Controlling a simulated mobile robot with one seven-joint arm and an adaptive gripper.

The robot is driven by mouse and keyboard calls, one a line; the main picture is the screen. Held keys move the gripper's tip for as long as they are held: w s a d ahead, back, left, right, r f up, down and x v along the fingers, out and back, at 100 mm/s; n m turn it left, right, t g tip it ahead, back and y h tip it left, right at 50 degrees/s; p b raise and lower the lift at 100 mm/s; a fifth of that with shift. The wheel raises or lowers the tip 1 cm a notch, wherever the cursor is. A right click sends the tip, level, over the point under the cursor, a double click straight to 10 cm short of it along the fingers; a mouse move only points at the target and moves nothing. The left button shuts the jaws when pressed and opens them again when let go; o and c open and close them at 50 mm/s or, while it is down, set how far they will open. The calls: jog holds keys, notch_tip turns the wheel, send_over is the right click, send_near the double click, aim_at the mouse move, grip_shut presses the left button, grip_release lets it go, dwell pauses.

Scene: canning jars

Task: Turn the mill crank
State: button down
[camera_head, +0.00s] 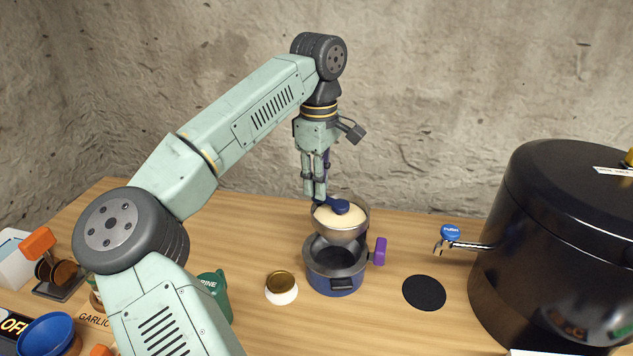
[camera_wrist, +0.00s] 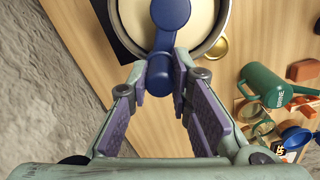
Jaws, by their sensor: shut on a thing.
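The mill is a metal bowl (camera_head: 350,233) with a cream content, set over a blue pot (camera_head: 333,284). A dark blue crank (camera_head: 340,206) lies across the top of the bowl. In the wrist view the crank (camera_wrist: 171,14) runs from over the bowl toward me, and its handle (camera_wrist: 160,74) stands between my fingertips. My gripper (camera_head: 314,196) comes down from above at the bowl's back-left rim and is shut on the crank handle. Its fingers hide part of the handle in the head view.
A purple handle (camera_head: 380,251) sticks out right of the bowl. A white jar with a gold lid (camera_head: 281,287) and a green can (camera_head: 217,294) stand left. A black disc (camera_head: 424,293), a blue-topped tap (camera_head: 451,234) and a large black canner (camera_head: 545,245) are right.

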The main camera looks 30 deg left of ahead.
jog(key=shift+w+m, duration=0.15)
jog(key=shift+m, duration=0.15)
jog(key=c, duration=1.4)
grip_release()
jog(key=shift+c, duration=0.2)
notch_tip(320, 180, up, 12)
